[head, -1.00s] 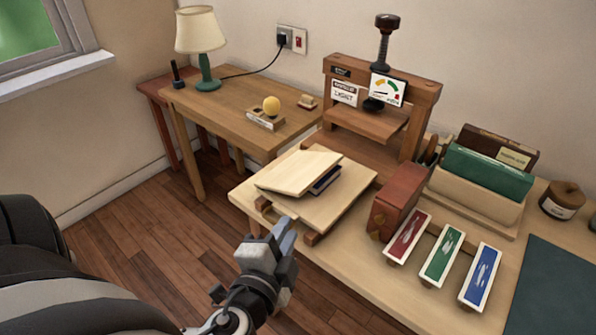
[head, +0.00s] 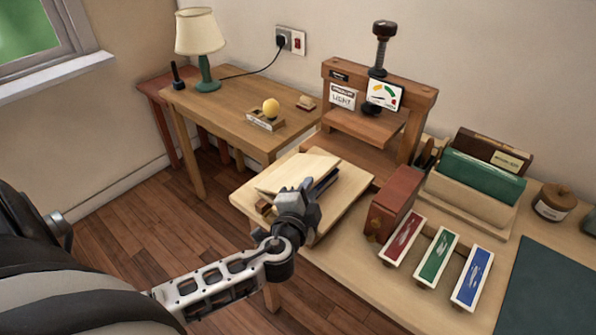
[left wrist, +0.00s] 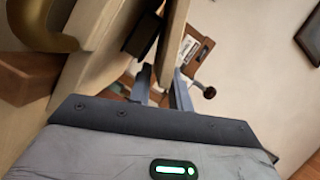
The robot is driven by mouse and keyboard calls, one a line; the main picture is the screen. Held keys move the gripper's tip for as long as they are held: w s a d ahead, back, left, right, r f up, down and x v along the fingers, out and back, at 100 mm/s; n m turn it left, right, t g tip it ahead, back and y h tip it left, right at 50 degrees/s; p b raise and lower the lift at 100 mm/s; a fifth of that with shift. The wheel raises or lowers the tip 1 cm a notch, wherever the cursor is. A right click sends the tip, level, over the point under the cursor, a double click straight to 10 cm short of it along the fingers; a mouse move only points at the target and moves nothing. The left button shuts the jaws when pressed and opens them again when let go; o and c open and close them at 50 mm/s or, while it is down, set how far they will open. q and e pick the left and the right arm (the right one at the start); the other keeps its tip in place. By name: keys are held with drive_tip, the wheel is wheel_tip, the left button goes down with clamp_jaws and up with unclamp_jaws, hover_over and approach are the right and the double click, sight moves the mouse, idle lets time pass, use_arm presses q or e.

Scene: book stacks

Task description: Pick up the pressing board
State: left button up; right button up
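The pressing board (head: 300,170), a thin pale wooden board, lies tilted on a dark blue book (head: 325,181) on a larger wooden base board (head: 349,190). My left gripper (head: 303,187) is at the board's near edge and hides part of it. In the left wrist view the two fingers (left wrist: 162,88) stand apart, with the board's pale edge (left wrist: 174,40) reaching down between their tips. A gap shows beside it, so they do not look closed on it. My right gripper is in neither current view.
A wooden press (head: 378,92) stands behind the base board. A red-brown box (head: 391,202) and several coloured trays (head: 436,256) lie to the right. A side table (head: 225,110) with a lamp (head: 201,50) is at the back left.

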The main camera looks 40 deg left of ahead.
use_arm(q)
drive_tip(key=shift+w+a+f, duration=0.1)
drive_tip(key=shift+w+a, duration=0.1)
drive_tip(key=shift+w, duration=0.35)
clamp_jaws()
